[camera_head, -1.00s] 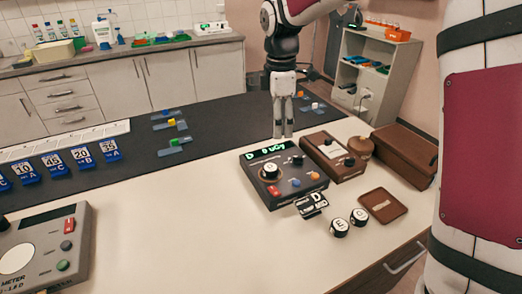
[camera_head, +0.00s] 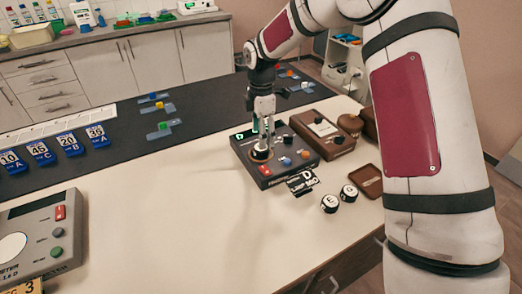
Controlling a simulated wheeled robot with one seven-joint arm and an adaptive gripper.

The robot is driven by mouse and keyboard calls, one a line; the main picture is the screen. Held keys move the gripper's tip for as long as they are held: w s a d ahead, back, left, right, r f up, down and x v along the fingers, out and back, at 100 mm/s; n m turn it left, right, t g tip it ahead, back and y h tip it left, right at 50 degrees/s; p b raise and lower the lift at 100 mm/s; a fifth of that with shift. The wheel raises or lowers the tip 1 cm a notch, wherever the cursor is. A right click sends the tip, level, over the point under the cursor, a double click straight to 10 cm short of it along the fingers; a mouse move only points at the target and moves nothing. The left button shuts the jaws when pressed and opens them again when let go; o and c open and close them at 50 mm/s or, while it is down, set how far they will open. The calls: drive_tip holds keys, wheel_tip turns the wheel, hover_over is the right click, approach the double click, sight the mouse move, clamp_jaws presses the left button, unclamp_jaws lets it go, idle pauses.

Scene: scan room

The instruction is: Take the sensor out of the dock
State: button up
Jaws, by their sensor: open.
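That round piece, which looks like the sensor (camera_head: 261,153), sits in the dock. My gripper (camera_head: 263,142) points down over the dock, its fingers open and close around the top of the sensor. I cannot tell whether the fingers touch it. The fingers partly hide the sensor and the display.
Two round pieces, marked E (camera_head: 330,203) and apparently G (camera_head: 349,192), and a label plate D (camera_head: 301,183) lie in front of the dock. A brown box (camera_head: 320,129) and brown tray (camera_head: 366,181) are at right. A grey meter (camera_head: 40,235) stands left; the white table between is clear.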

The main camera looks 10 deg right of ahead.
drive_tip(key=shift+w+f+p, duration=0.15)
drive_tip(key=shift+f+p, duration=0.05)
drive_tip(key=shift+f, duration=1.1)
drive_tip(key=shift+w+f+p, duration=0.1)
drive_tip(key=shift+f+p, duration=0.05)
drive_tip(key=shift+f, duration=1.1)
drive_tip(key=c, duration=1.3)
